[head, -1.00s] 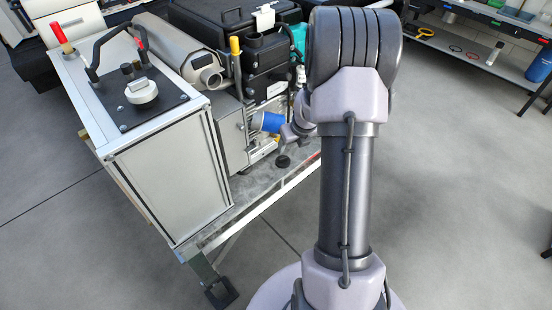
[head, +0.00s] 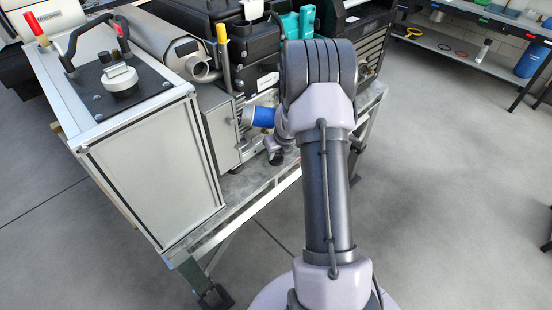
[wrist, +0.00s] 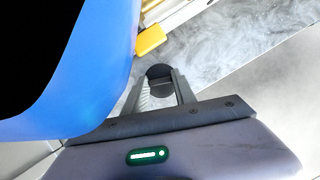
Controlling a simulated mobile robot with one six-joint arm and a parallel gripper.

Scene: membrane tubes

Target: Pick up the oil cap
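A dark, round cap, which I take to be the oil cap (wrist: 159,72), shows between the fingertips of my gripper (wrist: 162,88) in the wrist view. The fingers stand apart on either side of it; whether they touch it is unclear. In the head view a small black round thing, likely the same cap (head: 276,158), sits low at the bench's front edge, just under my wrist. My gripper's fingers are mostly hidden there behind my arm.
A blue cylinder (head: 262,116) juts from the machine beside my wrist and fills the wrist view's left side (wrist: 85,70). A yellow piece (wrist: 150,40) lies past it. A tall grey box (head: 155,165) stands left on the metal bench (head: 240,190).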

